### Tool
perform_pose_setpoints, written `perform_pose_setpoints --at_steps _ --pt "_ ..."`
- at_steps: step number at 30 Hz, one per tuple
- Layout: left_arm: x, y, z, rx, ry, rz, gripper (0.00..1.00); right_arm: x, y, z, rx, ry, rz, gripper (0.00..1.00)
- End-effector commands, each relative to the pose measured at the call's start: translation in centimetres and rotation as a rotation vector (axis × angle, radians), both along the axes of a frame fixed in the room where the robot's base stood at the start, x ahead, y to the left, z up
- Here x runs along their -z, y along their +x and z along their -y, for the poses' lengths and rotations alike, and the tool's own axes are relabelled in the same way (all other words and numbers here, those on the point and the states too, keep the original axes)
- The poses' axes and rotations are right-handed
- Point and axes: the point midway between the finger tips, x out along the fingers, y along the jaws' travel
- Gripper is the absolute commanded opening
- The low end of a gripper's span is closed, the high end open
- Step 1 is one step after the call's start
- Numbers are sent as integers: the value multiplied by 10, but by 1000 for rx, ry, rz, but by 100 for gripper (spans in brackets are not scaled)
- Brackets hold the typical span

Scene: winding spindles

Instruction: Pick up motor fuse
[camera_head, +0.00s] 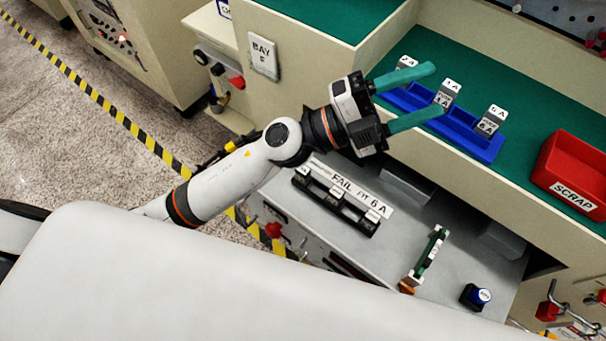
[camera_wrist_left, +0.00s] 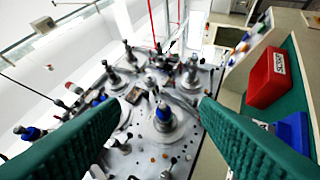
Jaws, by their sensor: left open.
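Several grey fuses with white labels stand in a blue tray (camera_head: 482,148) on the green shelf. The right one (camera_head: 492,120) reads 6 A, the middle one (camera_head: 446,93) reads 1 A, and the left one (camera_head: 406,64) reads what looks like 2 A. A black holder (camera_head: 354,217) with three labelled pieces sits on the grey ledge below, by a "FAIL" label ending in 6 A. Which is the motor fuse, I cannot tell. My left gripper (camera_head: 437,90) is open and empty, its green fingers in front of the tray's left part. In the left wrist view its fingers (camera_wrist_left: 160,105) are apart with nothing between them.
A red SCRAP bin (camera_head: 578,170) stands right of the blue tray. A small green board (camera_head: 429,253) and a blue-topped knob (camera_head: 479,295) are on the grey ledge (camera_head: 450,215). The left wrist view shows a machine plate with several spindles (camera_wrist_left: 163,118).

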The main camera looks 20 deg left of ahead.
Motion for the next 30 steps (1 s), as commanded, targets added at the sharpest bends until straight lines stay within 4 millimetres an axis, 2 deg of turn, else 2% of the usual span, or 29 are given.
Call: perform_pose_setpoints --at_steps 1,3,5,6,8,9,11,12,15,19,23,30 --pt "10 -15 19 113 132 105 56 0 0 1 0 -1 0 28" --pt "39 -35 38 269 342 224 56 0 0 2 -1 -2 0 28" --pt "73 -46 42 389 547 303 56 0 0 3 -2 -3 1 28" --pt "97 -49 38 461 693 344 56 0 0 3 -2 -4 1 28" --pt "134 -46 22 552 925 381 56 0 0 4 -2 -5 0 28" --pt "157 -40 5 599 1084 390 56 0 0 4 -2 -5 0 28" --pt "184 -26 -26 648 1316 385 56 0 0 5 -2 -5 0 28" --pt "197 -15 -49 667 1461 367 56 0 0 5 -2 -6 1 28" --pt "213 10 -103 678 1761 300 56 0 1 5 -2 -5 1 28" --pt "215 30 -150 659 1995 216 56 0 1 5 -2 -5 1 28" --pt "220 36 -166 652 2071 179 56 -2 1 4 -2 -5 1 28" --pt "260 35 -166 656 2070 179 56 -10 1 4 -2 -5 2 28"
